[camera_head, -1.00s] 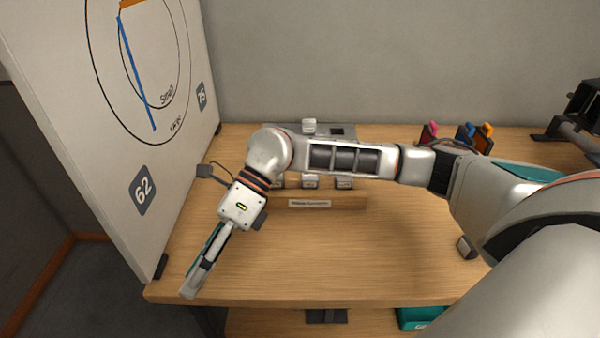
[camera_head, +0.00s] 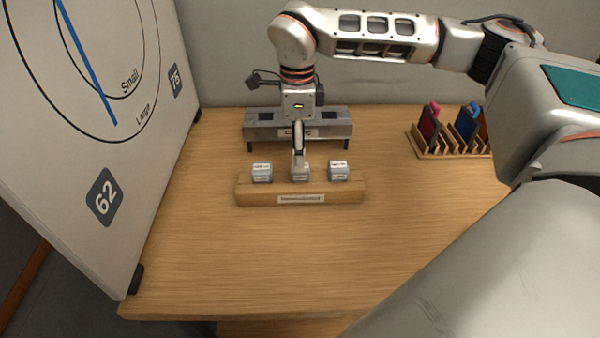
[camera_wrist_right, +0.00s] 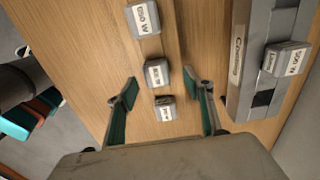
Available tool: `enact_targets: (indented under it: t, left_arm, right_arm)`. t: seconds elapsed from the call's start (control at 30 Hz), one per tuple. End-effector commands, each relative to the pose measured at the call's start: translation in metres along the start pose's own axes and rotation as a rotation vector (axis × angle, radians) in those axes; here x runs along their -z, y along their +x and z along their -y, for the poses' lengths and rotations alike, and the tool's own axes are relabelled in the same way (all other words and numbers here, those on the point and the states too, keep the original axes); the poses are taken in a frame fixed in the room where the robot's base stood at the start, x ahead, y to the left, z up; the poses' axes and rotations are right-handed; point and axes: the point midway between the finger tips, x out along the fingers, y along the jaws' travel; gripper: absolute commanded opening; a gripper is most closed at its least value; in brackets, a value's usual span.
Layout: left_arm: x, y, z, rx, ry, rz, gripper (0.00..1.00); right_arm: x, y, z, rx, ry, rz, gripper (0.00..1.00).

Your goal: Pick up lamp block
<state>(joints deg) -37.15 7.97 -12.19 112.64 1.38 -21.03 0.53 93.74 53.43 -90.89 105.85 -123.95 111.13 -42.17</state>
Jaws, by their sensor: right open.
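Three small grey lamp blocks with white labels sit in a row on a wooden rack (camera_head: 255,195): a left block (camera_head: 262,172), a middle block (camera_head: 301,174) and a right block (camera_head: 338,171). My right gripper (camera_head: 299,162) points down at the middle block and partly covers it. In the right wrist view the open fingers (camera_wrist_right: 160,80) stand on either side of the middle block (camera_wrist_right: 158,73), with gaps on both sides. The other two blocks show above (camera_wrist_right: 143,18) and below (camera_wrist_right: 165,108) it. Whether the fingers reach block height is unclear. My left gripper is out of view.
A grey console (camera_head: 262,131) with dark slots stands behind the rack; a labelled block (camera_wrist_right: 287,60) sits on it. A wooden holder (camera_head: 440,150) with coloured pieces is at the right. A white board (camera_head: 75,220) stands at the left. The front tabletop (camera_head: 250,255) is clear.

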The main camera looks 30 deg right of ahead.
Motion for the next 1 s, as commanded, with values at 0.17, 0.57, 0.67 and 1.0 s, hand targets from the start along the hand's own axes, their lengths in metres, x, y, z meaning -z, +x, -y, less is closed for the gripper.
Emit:
enact_targets:
  t: [0.17,0.57,0.67,1.0]
  left_arm:
    - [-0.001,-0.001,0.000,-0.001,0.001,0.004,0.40]
    - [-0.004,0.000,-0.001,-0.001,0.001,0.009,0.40]
    - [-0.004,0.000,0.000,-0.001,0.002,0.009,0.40]
    - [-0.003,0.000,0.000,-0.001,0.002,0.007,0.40]
  right_arm:
    - [0.005,0.023,-0.007,-0.004,0.000,-0.002,0.51]
    - [0.005,0.051,-0.007,-0.001,0.000,0.001,0.51]
    - [0.004,0.050,-0.007,-0.001,0.000,0.002,0.51]
    - [0.004,0.050,-0.007,-0.001,0.000,0.002,0.14]
